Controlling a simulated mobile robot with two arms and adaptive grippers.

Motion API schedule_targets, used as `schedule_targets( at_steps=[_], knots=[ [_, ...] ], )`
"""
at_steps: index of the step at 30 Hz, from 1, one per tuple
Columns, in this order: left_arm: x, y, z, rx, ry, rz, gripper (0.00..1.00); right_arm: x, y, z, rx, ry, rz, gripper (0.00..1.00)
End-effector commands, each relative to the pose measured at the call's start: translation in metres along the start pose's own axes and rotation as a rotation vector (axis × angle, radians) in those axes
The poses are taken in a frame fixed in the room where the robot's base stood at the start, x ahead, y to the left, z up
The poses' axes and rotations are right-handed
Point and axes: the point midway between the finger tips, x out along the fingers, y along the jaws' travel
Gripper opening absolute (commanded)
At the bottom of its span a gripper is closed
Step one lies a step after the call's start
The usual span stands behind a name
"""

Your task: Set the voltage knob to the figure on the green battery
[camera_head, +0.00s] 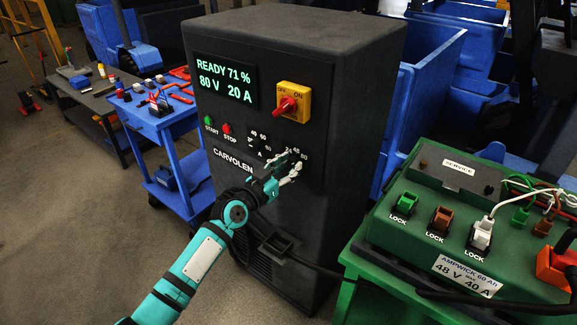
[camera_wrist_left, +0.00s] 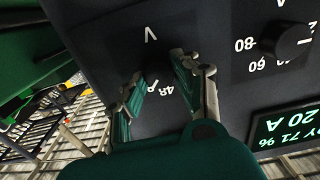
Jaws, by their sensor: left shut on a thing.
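The charger (camera_head: 300,75) is a dark cabinet whose display (camera_head: 225,82) reads READY 71 %, 80 V 20 A. My left gripper (camera_head: 291,167) reaches its front panel and hides most of the voltage knob in the head view. In the left wrist view, the left gripper (camera_wrist_left: 157,72) is shut on the dark voltage knob (camera_wrist_left: 156,76), below the letter V. A 48 mark and a white line show between the fingers; the exact setting is unclear. My right gripper is not in view.
The current knob (camera_wrist_left: 284,40) is beside the voltage knob. A yellow-red switch (camera_head: 292,102) and START and STOP buttons (camera_head: 226,128) sit on the panel. A blue cart (camera_head: 165,125) stands left; blue bins (camera_head: 425,90) stand behind. A black cable runs low toward the battery.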

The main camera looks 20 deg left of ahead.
Motion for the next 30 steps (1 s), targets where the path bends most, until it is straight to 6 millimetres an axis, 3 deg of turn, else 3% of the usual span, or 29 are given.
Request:
schedule_targets(
  at_steps=[8, 30],
  knots=[
    [0.0002, -0.0004, 0.0000, -0.120, 0.000, 0.000, 0.00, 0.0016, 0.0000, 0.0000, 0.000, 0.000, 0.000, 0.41],
    [0.0002, -0.0022, -0.0002, -0.676, 0.001, 0.000, 0.00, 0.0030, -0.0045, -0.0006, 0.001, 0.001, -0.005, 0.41]
  ],
)
